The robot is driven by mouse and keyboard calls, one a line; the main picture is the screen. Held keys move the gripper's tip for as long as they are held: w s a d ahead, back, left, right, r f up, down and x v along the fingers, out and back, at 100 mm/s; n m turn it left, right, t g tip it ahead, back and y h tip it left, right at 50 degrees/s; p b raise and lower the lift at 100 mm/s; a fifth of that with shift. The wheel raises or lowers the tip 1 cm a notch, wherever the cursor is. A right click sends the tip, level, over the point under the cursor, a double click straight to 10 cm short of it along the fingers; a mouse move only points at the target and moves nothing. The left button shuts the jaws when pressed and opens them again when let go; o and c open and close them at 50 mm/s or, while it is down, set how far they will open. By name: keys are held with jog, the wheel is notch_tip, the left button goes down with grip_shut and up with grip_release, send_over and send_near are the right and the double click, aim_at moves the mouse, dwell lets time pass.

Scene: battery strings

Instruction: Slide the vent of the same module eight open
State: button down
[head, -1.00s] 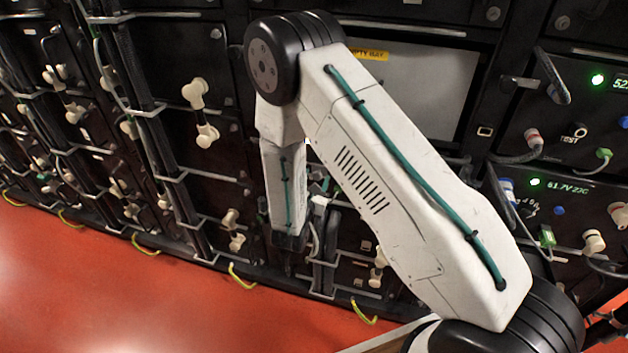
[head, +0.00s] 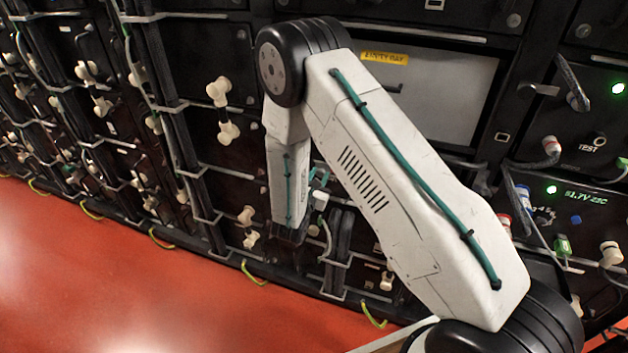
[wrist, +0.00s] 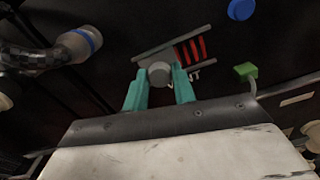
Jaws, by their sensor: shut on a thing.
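The vent shows in the wrist view as a grey rail (wrist: 174,43) with a round grey knob (wrist: 159,73) and several red slots (wrist: 193,49) right of the knob. A partly covered "VENT" label (wrist: 204,76) is below. My gripper (wrist: 158,77) has its two teal fingers on either side of the knob, shut on it. In the head view my arm reaches down to the low modules, and the knob cannot be made out there. The module's number is not readable in either view.
A blue-ringed connector (wrist: 80,43) with a thick cable is left of the vent in the wrist view. A blue cap (wrist: 241,9) and a green plug (wrist: 246,71) are to the right. In the head view, cables and white connectors (head: 218,92) line the racks; the red floor (head: 120,270) is clear.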

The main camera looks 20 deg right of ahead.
jog(key=c, duration=1.1)
grip_release()
jog(key=shift+w+a, duration=0.2)
jog(key=shift+a, duration=0.1)
jog(key=shift+d, duration=0.1)
jog(key=shift+s, duration=0.1)
jog(key=v, duration=0.7)
jog(key=shift+s+a, duration=0.25)
jog(key=shift+s, duration=0.05)
